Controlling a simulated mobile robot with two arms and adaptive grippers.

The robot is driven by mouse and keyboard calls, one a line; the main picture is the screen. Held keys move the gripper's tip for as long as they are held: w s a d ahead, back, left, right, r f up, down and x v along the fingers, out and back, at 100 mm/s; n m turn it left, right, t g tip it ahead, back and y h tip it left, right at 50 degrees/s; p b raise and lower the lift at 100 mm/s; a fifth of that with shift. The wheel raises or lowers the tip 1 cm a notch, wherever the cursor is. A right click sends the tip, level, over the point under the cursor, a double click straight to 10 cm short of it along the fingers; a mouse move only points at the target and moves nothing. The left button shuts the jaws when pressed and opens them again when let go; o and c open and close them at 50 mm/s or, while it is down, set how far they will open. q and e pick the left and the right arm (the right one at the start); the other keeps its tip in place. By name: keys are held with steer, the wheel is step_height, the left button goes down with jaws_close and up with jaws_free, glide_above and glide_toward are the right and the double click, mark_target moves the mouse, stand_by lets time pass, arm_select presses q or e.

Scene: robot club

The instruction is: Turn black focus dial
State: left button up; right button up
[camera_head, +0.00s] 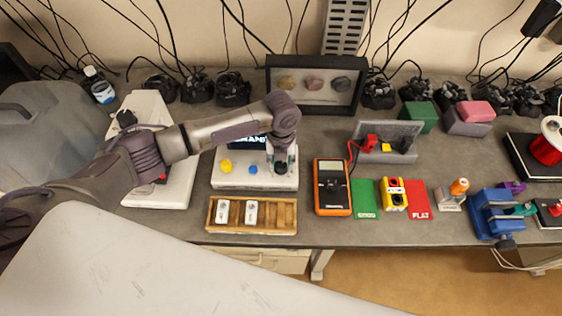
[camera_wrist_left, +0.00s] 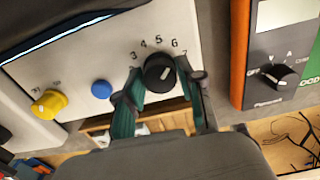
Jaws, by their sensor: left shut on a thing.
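The black focus dial (camera_wrist_left: 159,73) sits on the front of a white device (camera_head: 230,182), and numbers run around it in the left wrist view. Its white pointer mark points up and to the right. My left gripper (camera_wrist_left: 160,100) has its green-padded fingers on both sides of the dial and is shut on it. In the head view my left gripper (camera_head: 280,163) comes down over the right part of the device and hides the dial. A yellow knob (camera_wrist_left: 50,104) and a blue button (camera_wrist_left: 102,89) are left of the dial. My right gripper is not in view.
An orange multimeter (camera_head: 332,187) stands close right of the device. A wooden tray (camera_head: 277,216) lies in front of it. A framed rock display (camera_head: 316,85) is behind. Green (camera_head: 365,199) and red (camera_head: 419,200) cards lie farther right.

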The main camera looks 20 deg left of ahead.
mark_target(281, 164)
arm_select(q)
steer(key=o, duration=1.1)
steer(key=shift+o, duration=0.2)
steer(key=shift+r, duration=0.15)
step_height(281, 164, up, 12)
steer(key=shift+f, duration=0.2)
